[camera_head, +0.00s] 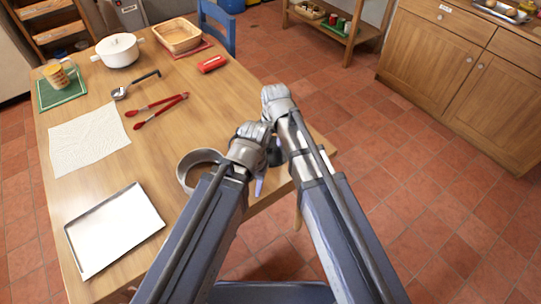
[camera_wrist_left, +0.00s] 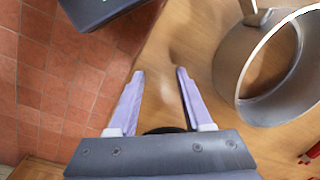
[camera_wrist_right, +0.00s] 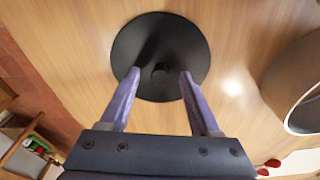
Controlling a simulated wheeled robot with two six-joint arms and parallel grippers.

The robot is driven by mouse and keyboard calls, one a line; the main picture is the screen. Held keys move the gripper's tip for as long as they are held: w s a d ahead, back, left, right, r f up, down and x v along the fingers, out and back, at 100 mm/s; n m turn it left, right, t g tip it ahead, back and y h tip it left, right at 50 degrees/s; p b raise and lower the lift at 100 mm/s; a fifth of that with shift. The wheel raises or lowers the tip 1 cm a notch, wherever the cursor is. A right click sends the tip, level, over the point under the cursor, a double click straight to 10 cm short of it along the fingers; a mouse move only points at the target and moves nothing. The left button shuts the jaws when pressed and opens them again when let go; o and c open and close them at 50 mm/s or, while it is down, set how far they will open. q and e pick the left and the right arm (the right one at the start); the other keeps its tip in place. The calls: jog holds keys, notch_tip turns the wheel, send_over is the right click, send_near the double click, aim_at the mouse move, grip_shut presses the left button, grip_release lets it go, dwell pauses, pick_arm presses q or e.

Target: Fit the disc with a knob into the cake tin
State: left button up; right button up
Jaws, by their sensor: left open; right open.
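The black disc (camera_wrist_right: 137,40) lies flat on the wooden table in the right wrist view, with its round knob (camera_wrist_right: 160,73) up. My right gripper (camera_wrist_right: 159,76) is open above the disc, its fingertips on either side of the knob; whether they touch it I cannot tell. The cake tin, a grey metal ring (camera_wrist_left: 231,62), stands on the table to the right in the left wrist view. It also shows left of my left arm in the head view (camera_head: 185,165), partly hidden. My left gripper (camera_wrist_left: 158,74) is open and empty, beside the tin. In the head view my arms mostly hide the disc.
The table edge is close to my grippers.

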jog(key=shift+f, duration=0.1)
grip_shut()
dwell(0.5)
